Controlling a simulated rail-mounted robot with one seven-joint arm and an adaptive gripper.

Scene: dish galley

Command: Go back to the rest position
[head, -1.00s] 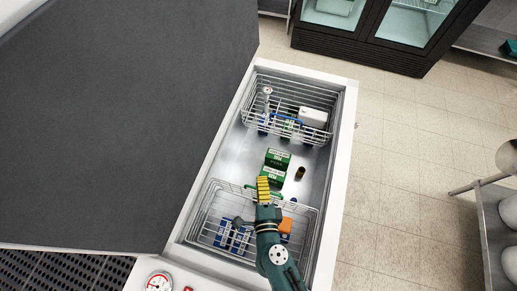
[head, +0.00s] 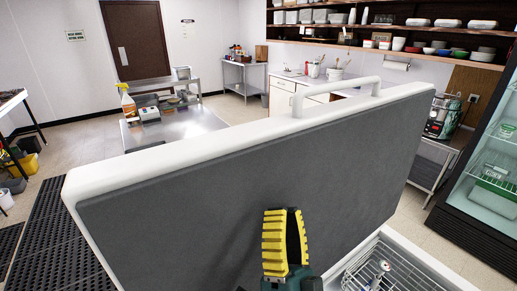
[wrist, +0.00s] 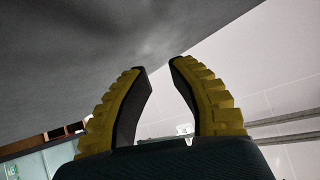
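My gripper (head: 286,212) with yellow ridged fingers is raised in front of the dark grey inner face of the open white-rimmed chest lid (head: 330,165). In the wrist view my gripper (wrist: 158,66) points upward, its two fingers apart with nothing between them. The lid's grey face fills the upper left of that view. Whether the fingers touch the lid cannot be told; they look close to it in the head view.
The open chest's white rim (head: 425,262) and a wire basket (head: 352,276) show at lower right. A glass-door fridge (head: 490,185) stands at right. Behind the lid are a steel table (head: 185,122) and loaded shelves (head: 400,32).

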